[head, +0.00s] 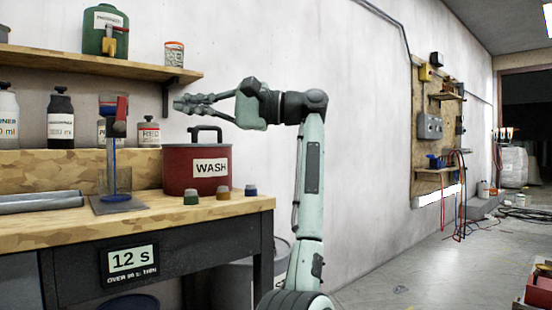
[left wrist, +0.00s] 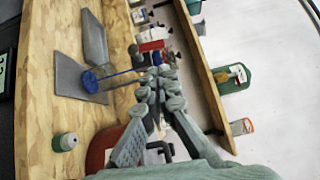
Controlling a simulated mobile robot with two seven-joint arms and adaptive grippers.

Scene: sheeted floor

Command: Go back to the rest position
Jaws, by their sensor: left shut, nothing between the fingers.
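My left gripper (head: 182,103) is shut and empty. In the head view it points left, held in the air above the red WASH pot (head: 175,168) and below the wall shelf, apart from both. In the left wrist view the fingertips (left wrist: 160,82) meet in the middle of the picture, and the red pot (left wrist: 98,150) shows partly behind the fingers. My right gripper is in neither view.
The wooden bench (head: 240,203) carries a stand with a blue rod (head: 112,165), small coloured caps (head: 222,193) and bottles (head: 61,120). A wooden shelf (head: 90,64) holds a green canister (head: 104,38). Open floor (head: 400,260) lies to the right.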

